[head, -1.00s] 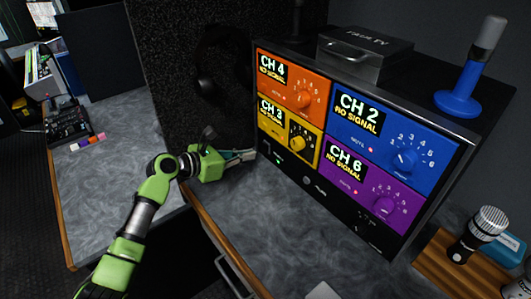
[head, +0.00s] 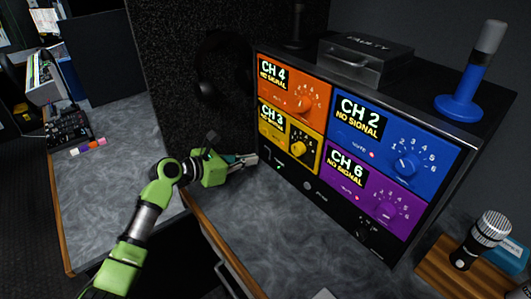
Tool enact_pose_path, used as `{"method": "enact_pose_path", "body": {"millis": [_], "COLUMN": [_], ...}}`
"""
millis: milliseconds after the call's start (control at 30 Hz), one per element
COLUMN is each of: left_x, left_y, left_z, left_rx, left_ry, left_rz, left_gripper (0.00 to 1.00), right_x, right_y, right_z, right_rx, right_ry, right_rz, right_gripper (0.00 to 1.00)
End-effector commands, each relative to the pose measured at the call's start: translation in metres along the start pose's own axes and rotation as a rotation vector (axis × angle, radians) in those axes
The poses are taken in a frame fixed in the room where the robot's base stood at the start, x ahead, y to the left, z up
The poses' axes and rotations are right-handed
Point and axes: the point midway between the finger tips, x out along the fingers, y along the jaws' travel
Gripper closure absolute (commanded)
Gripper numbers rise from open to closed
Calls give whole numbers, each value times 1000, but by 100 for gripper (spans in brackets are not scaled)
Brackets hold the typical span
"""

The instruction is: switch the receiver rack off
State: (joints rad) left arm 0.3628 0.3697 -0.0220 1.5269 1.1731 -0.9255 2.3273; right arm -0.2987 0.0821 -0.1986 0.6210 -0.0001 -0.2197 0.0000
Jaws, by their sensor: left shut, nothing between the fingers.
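The receiver rack (head: 338,205) stands on the grey counter. Its front has an orange CH 4 panel (head: 292,88), a yellow CH 3 panel (head: 288,138), a blue CH 2 panel (head: 396,133) and a purple CH 6 panel (head: 370,193). Each display reads NO SIGNAL, so the screens are lit. A black strip below the panels carries a small green-lit element (head: 280,166) at its left and a round button (head: 307,185). My left gripper (head: 254,159) is shut and empty, its tips close to the strip's left end; contact cannot be told. My right gripper is out of view.
A metal case (head: 365,60) and a blue-based stand (head: 460,105) sit on the rack. A microphone (head: 482,240) is on a wooden block at right. Headphones (head: 208,87) hang on the dark wall. The counter before the rack (head: 270,215) is mostly clear.

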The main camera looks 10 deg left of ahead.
Motion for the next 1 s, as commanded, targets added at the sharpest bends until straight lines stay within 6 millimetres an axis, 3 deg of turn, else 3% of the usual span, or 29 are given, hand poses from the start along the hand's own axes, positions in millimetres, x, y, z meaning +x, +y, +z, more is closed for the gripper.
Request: {"method": "enact_pose_path", "body": {"millis": [1000], "left_x": [7], "left_y": [0], "left_z": [0], "left_rx": [0], "left_ry": [0], "left_rz": [0], "left_gripper": [100], "right_x": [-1], "right_y": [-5], "right_z": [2], "right_rx": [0], "right_ry": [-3], "right_rz": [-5], "right_gripper": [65]}}
